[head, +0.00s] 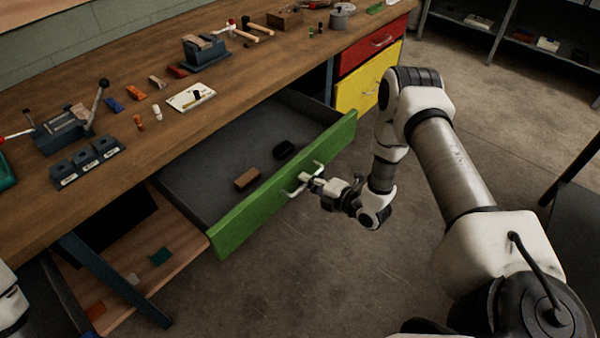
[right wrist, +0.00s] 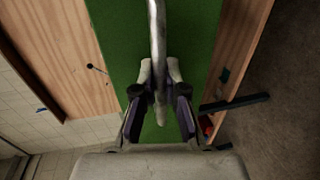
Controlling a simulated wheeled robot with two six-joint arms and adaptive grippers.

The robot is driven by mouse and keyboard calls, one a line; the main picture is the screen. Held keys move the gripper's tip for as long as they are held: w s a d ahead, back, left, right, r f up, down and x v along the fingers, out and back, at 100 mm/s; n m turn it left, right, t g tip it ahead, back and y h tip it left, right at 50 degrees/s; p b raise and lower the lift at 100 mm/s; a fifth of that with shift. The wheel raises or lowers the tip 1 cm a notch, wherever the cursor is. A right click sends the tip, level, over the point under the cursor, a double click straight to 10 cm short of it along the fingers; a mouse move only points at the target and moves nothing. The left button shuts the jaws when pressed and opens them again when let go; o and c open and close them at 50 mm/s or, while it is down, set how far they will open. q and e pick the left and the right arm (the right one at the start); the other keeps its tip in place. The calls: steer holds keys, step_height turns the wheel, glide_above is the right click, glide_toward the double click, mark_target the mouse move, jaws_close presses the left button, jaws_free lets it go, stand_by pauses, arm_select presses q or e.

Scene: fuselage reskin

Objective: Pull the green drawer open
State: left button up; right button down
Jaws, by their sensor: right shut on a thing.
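The green drawer (head: 285,185) stands pulled out from under the workbench, with its grey inside showing. A brown block (head: 247,179) and a black object (head: 284,149) lie in it. My right gripper (head: 306,179) is at the drawer's front and shut on its pale bar handle (head: 291,193). In the right wrist view the handle (right wrist: 157,45) runs down between the fingers (right wrist: 160,85), in front of the green panel (right wrist: 120,40). My left gripper is not seen; only a bit of white arm shows at the lower left edge.
The wooden workbench (head: 50,207) above holds a vise (head: 62,130), hammers and several small tools. Red (head: 372,46) and yellow (head: 366,82) drawers are shut to the right. A lower shelf (head: 115,270) lies under the bench. The floor (head: 290,280) before the drawer is clear.

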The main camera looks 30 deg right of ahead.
stand_by(0.3)
steer(key=c, duration=1.2)
jaws_free()
steer(key=shift+s, duration=0.1)
steer(key=v, duration=1.2)
steer(key=shift+a, duration=0.15)
